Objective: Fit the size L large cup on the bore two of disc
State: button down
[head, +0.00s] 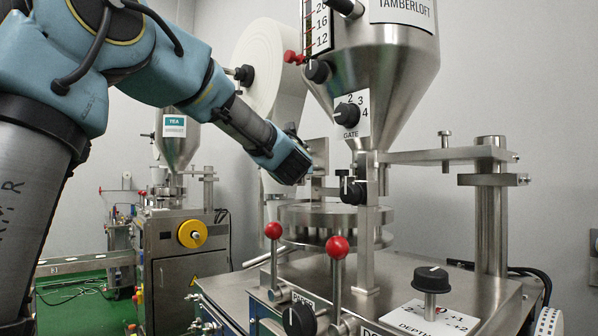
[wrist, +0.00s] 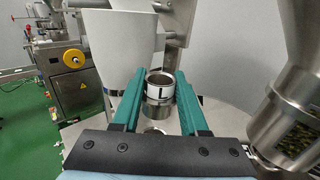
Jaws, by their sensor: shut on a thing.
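The size L cup (wrist: 160,84) is a small steel cylinder with a white band marked L. In the wrist view it stands upright between the green fingers of my gripper (wrist: 157,92), which is shut on it. A round steel opening (wrist: 155,130) shows just below the cup in that view; I cannot tell whether it is bore two. In the head view the disc (head: 335,218) is a round steel plate under the hopper. My wrist's dark end is above and left of it; the fingers and cup cannot be made out there. Bore numbers are not readable.
The steel hopper (head: 390,70) and its post (head: 367,225) stand close at the disc. Red-knobbed levers (head: 338,247) rise in front. A white paper roll (head: 272,80) is behind. A second machine (head: 180,250) stands at the left.

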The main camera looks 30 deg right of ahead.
jog(key=shift+f+b, duration=2.3)
jog(key=shift+b, duration=0.05)
jog(key=shift+b, duration=1.15)
jog(key=shift+f+b, duration=1)
jog(key=shift+b, duration=0.25)
jog(key=c, duration=0.9)
grip_release()
jog(key=o, duration=0.5)
jog(key=shift+f, duration=0.15)
